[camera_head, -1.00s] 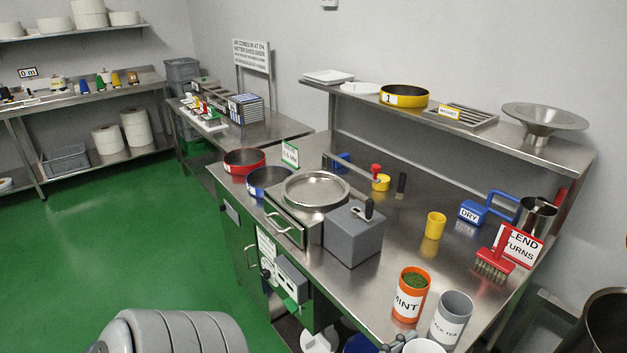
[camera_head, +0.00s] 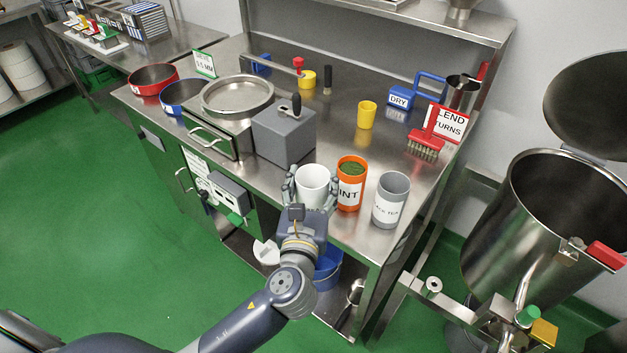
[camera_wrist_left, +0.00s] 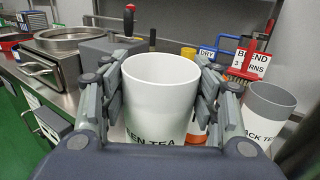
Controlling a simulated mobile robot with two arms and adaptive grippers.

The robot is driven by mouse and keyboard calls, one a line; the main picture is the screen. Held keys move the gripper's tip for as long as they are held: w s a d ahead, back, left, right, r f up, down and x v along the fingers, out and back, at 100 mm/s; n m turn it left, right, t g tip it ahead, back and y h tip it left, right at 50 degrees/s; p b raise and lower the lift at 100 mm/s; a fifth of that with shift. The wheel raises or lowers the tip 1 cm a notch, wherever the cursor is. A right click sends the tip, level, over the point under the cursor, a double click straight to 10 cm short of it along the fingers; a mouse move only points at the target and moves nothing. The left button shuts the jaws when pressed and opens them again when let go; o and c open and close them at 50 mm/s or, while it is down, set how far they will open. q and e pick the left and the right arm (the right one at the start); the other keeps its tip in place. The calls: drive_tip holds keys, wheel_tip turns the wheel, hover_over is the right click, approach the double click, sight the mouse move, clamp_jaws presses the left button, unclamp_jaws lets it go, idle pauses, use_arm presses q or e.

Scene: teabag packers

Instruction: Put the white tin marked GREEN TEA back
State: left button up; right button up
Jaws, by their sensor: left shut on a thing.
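The white tin (camera_head: 313,184) is at the front edge of the steel bench, left of the orange MINT tin. In the left wrist view the white tin (camera_wrist_left: 160,95) is upright, looks empty inside, and shows the letters "EN TEA". My left gripper (camera_head: 306,186) is shut on it, with one finger on each side. In the left wrist view my gripper (camera_wrist_left: 160,100) hides the tin's base, so I cannot tell whether it touches the bench. The orange MINT tin (camera_head: 351,184) with green leaf inside and the grey BLACK TEA tin (camera_head: 390,200) stand to its right. My right gripper is out of view.
A grey box with a black handle (camera_head: 284,134) stands just behind the white tin. A large steel drum (camera_head: 530,230) stands right of the bench.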

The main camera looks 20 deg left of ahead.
use_arm(q)
drive_tip(key=w+a+f, duration=0.2)
drive_tip(key=w, duration=0.6)
drive_tip(key=w+a+f, duration=0.2)
drive_tip(key=w+f, duration=0.1)
drive_tip(key=w, duration=0.4)
drive_tip(key=shift+w+a+p, duration=0.2)
drive_tip(key=shift+w+p, duration=0.15)
drive_tip(key=shift+f, duration=0.1)
drive_tip(key=o, duration=0.8)
